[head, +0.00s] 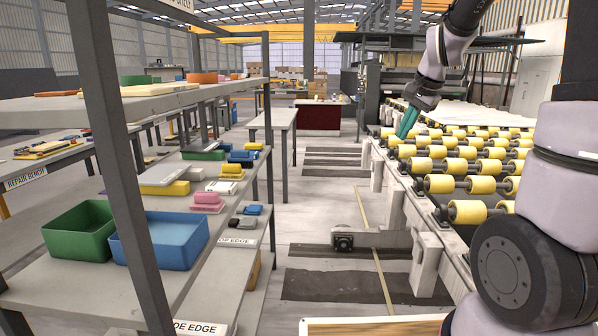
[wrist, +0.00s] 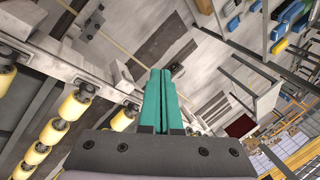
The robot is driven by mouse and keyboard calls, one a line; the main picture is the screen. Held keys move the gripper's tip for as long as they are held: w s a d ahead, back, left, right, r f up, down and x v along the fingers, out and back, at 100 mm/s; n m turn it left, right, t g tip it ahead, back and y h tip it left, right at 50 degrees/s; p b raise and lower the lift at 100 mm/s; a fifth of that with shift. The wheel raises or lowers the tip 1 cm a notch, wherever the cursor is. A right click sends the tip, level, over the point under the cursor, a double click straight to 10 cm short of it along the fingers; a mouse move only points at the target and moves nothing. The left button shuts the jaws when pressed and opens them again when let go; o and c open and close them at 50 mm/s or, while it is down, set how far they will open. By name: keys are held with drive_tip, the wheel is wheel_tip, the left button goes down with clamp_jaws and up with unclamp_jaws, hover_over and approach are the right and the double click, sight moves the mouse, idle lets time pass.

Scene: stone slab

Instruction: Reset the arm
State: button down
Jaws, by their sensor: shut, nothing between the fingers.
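My gripper (head: 407,121) shows in the head view at the upper right, at the end of my arm, pointing down over the near edge of the roller conveyor. Its green fingers are together with nothing between them. In the wrist view my gripper (wrist: 161,75) also shows closed, its two green fingers side by side, with the floor and conveyor edge beyond. The fingertips appear apart from any object.
A roller conveyor (head: 431,166) with yellow rollers runs along the right. A shelf rack (head: 228,215) at left holds a green bin (head: 80,232), a blue bin (head: 160,238) and several small blocks. The floor aisle (head: 330,225) between them is mostly clear.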

drive_tip(key=s+a+r+n+t, duration=0.1)
drive_tip(key=s+r+n, duration=0.2)
drive_tip(key=s, duration=0.8)
drive_tip(key=s+a+r+n+t, duration=0.1)
drive_tip(key=s+r, duration=0.4)
drive_tip(key=s, duration=0.7)
drive_tip(key=shift+a+r+n+t, duration=0.15)
drive_tip(key=shift+a+n+t, duration=0.15)
drive_tip(key=shift+a+n, duration=0.5)
drive_tip(key=shift+d, duration=0.25)
